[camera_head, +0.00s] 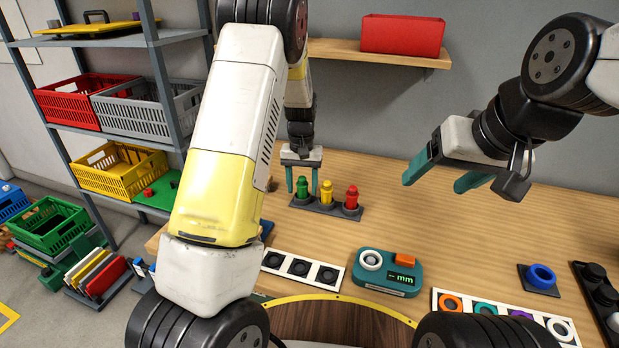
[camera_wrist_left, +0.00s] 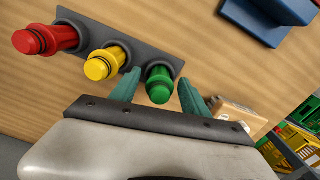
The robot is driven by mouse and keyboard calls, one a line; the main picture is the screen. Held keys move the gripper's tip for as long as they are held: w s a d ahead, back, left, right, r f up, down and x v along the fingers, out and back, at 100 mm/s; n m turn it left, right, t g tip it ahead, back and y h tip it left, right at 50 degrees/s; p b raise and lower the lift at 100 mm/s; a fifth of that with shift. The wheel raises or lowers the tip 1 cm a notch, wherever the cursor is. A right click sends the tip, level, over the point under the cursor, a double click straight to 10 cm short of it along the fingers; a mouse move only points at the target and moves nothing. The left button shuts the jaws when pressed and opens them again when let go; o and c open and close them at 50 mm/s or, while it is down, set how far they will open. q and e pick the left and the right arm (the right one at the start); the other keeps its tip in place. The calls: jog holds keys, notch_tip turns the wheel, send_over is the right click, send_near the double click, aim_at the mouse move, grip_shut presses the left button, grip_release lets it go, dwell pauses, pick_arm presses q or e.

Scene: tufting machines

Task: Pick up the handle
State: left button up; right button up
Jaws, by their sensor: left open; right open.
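Three handles, green (camera_head: 303,190), yellow (camera_head: 326,192) and red (camera_head: 351,198), stand upright in a grey holder (camera_head: 338,209) on the table. My left gripper (camera_head: 302,181) is open at the green handle. In the left wrist view its fingers (camera_wrist_left: 159,80) lie on either side of the green handle (camera_wrist_left: 159,86), with no clear grip on it. The yellow handle (camera_wrist_left: 104,64) and red handle (camera_wrist_left: 46,39) are off to the left there. My right gripper (camera_head: 438,181) is open and empty, held above the table at the right.
A white strip with black sockets (camera_head: 299,268), a teal measuring device (camera_head: 388,271) and a tray of coloured rings (camera_head: 485,309) lie nearer on the wooden table (camera_head: 450,235). A blue ring stand (camera_head: 540,277) is at right. A shelf rack with crates (camera_head: 123,171) stands left.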

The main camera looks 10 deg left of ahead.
pick_arm(q)
grip_shut()
jog(key=shift+r, duration=0.15)
